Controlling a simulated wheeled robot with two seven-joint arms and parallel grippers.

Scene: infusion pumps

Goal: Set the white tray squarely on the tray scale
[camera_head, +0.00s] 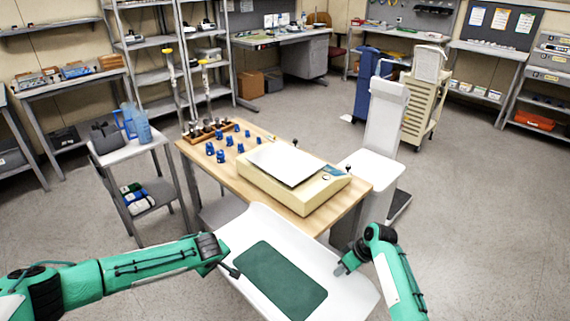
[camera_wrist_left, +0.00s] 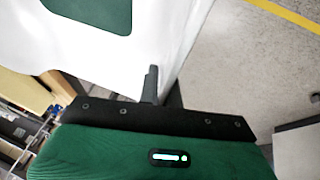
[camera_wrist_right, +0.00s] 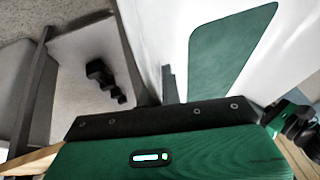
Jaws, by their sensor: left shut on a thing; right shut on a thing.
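The white tray (camera_head: 238,228), with a dark green mat (camera_head: 280,279) in it, is held in front of the wooden table, low in the head view. My left gripper (camera_head: 234,271) is shut on its left rim; the left wrist view shows the fingers (camera_wrist_left: 158,88) on the tray wall (camera_wrist_left: 182,45). My right gripper (camera_head: 342,268) is shut on the right rim; the right wrist view shows its fingers (camera_wrist_right: 169,85) on the wall (camera_wrist_right: 150,40). The tray scale (camera_head: 300,190), a cream box with a flat silvery plate (camera_head: 285,165), stands on the table beyond the tray.
A white chair-like scale (camera_head: 375,165) stands right of the table.

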